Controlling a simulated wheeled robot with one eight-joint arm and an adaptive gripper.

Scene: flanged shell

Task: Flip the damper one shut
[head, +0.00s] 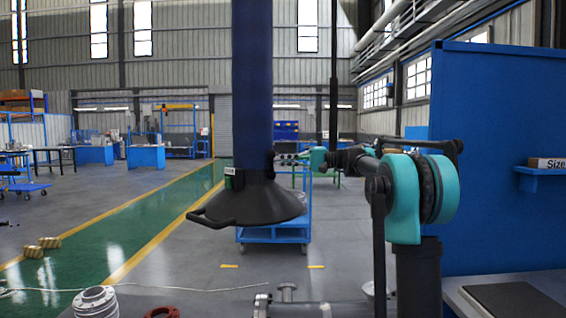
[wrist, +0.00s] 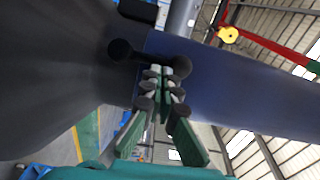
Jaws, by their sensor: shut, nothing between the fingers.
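A blue vertical duct (head: 252,80) hangs down into a black flared hood (head: 250,203) with a loop handle at its lower left. In the wrist view the hood (wrist: 60,75) fills the left and the duct (wrist: 240,90) runs to the right. A dark lever with round ends, which looks like the damper (wrist: 120,49), sits where they join. My gripper (head: 284,158) is at the right side of this joint. In the wrist view my gripper (wrist: 163,74) is shut and empty, its fingertips close to the lever's right knob. I cannot tell whether they touch.
A blue cart (head: 275,233) stands behind the hood. A tall blue panel (head: 490,150) with a shelf is at the right. A grey flanged part (head: 96,302) and a red ring (head: 162,312) are at the bottom left. The floor left of the hood is largely open.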

